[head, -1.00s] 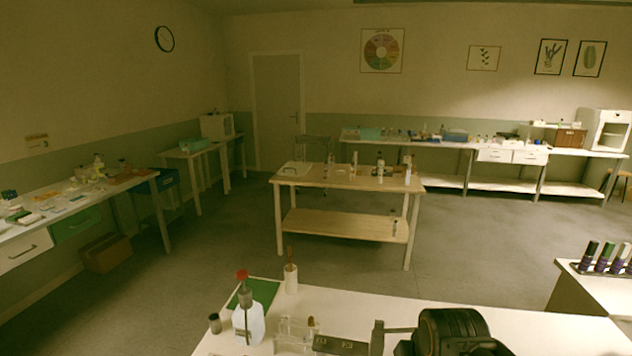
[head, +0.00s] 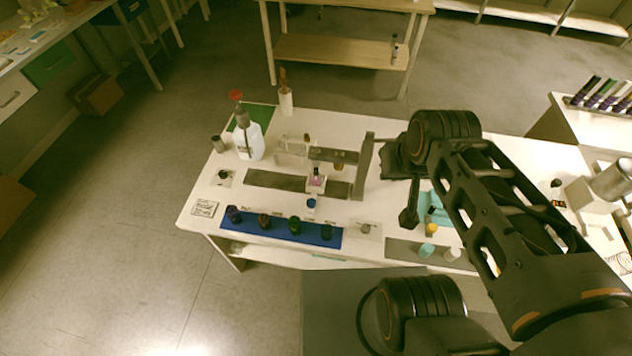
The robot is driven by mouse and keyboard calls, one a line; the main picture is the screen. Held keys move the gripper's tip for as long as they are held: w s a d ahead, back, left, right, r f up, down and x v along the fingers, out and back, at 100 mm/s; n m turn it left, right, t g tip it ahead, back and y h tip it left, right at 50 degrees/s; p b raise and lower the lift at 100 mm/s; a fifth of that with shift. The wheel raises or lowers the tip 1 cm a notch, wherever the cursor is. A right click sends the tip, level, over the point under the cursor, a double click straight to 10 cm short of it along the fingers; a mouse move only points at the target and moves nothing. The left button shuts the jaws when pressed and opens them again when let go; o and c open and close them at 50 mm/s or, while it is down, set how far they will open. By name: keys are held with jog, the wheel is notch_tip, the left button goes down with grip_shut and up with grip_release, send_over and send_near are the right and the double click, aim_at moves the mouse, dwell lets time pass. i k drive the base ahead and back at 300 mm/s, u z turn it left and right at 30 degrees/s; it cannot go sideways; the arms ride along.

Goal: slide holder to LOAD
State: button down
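A small white holder (head: 316,185) with a pink-filled bottle in it sits on the flat dark grey track (head: 275,181) on the white table. It stands right of the track's middle, under a grey overhead bar (head: 333,155) with an upright plate (head: 363,165) at its right. No LOAD marking is readable at this size. My arm reaches over the table from the right. My gripper (head: 408,217) seems to be the dark part hanging right of the upright plate, apart from the holder. Its fingers are too small and dark to tell their opening.
A blue strip (head: 278,228) with several dark bottles lies along the front edge, with a blue-capped bottle (head: 311,204) behind it. A white pump bottle (head: 249,141) with a red top stands back left. A clear rack (head: 291,150) stands behind the track. A grey strip (head: 405,250) with caps lies front right.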

aim_at(311, 203)
jog(key=z, duration=1.8)
jog(key=k, duration=1.1)
jog(key=u, duration=1.8)
jog(key=i, duration=0.5)
